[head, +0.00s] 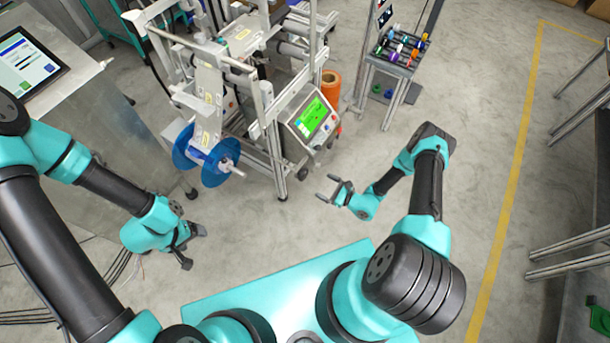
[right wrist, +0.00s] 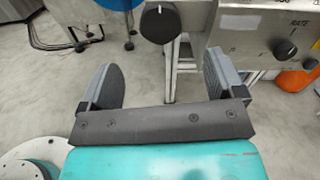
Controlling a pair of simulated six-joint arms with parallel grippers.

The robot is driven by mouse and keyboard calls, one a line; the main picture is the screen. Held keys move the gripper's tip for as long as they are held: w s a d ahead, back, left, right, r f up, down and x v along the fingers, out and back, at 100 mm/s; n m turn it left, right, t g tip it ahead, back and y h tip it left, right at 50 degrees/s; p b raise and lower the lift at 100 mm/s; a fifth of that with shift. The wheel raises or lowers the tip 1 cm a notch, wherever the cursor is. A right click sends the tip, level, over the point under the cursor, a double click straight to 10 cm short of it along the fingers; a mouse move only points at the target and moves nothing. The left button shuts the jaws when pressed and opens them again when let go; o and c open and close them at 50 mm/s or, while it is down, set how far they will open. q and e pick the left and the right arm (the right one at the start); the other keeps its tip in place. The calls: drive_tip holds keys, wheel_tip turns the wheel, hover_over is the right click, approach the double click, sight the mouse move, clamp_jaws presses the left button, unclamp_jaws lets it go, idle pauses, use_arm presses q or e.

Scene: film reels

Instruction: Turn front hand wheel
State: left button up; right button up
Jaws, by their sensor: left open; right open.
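A round black hand wheel (right wrist: 160,24) on the front of the machine (right wrist: 198,16) shows at the top of the right wrist view. It lies ahead of my right gripper (right wrist: 166,85), roughly between the lines of its two fingers but beyond them. The fingers are spread wide, empty and apart from the wheel. In the head view my right gripper (head: 328,188) is open just in front of the machine (head: 262,110). The wheel is too small to make out surely there. My left gripper (head: 194,247) is open and empty at the lower left, well away from the machine.
A control panel with a green screen (head: 315,117) and a RATE knob (right wrist: 285,50) is right of the wheel. A blue reel (head: 212,158) is at the machine's left. An orange roll (head: 331,86) and a small parts rack (head: 396,58) stand behind.

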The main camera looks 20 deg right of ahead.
sight(305, 175)
drive_tip(key=x, duration=1)
drive_tip(key=shift+w+a, duration=0.1)
drive_tip(key=c, duration=0.9)
